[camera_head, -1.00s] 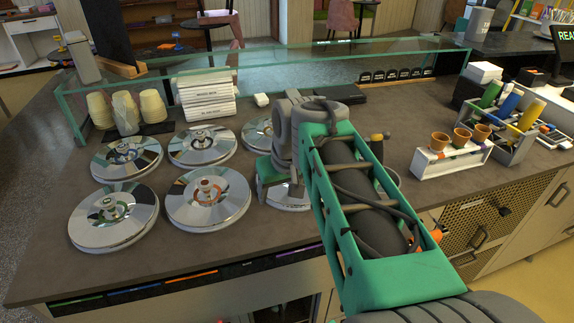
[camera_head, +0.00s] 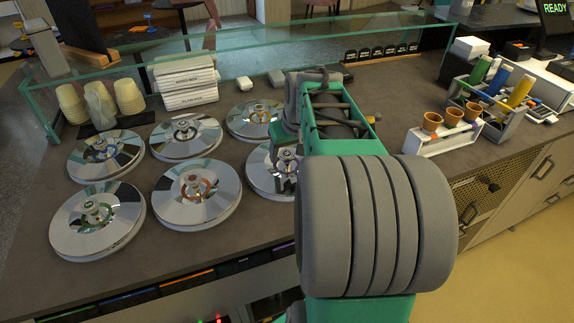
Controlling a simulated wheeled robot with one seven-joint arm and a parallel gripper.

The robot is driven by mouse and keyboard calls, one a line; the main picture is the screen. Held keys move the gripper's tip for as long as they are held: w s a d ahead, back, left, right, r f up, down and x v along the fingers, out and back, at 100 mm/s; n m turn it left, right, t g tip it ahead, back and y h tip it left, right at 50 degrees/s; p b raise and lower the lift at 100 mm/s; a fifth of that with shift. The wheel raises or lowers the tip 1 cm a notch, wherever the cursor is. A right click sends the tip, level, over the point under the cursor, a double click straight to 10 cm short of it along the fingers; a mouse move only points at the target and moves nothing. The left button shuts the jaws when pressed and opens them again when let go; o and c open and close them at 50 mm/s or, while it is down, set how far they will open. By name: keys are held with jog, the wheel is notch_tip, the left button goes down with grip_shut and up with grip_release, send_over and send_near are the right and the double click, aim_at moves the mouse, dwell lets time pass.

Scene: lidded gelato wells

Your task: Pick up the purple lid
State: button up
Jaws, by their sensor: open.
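Several round, shiny metal lids with small knobs sit in two rows on the dark counter (camera_head: 150,262). No lid shows a clear purple colour. The front-right lid (camera_head: 262,185) is partly hidden by my arm. A purple strip (camera_head: 284,247) is on the counter's front edge, below that lid. My gripper (camera_head: 287,164) is open and points down at the front-right lid, around or just above its knob. Whether it touches the knob cannot be told. The front-middle lid (camera_head: 197,206) has an orange tint at its knob. The front-left lid (camera_head: 97,235) looks plain or greenish.
A glass guard (camera_head: 230,40) runs along the back. Stacked cups (camera_head: 100,103) and white boxes (camera_head: 187,85) stand behind the lids. A white holder with brown cups (camera_head: 440,140) and a bottle caddy (camera_head: 490,115) stand at right. Counter between arm and caddy is largely clear.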

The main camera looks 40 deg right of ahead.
jog(key=shift+c, duration=0.4)
grip_shut()
dwell(0.9)
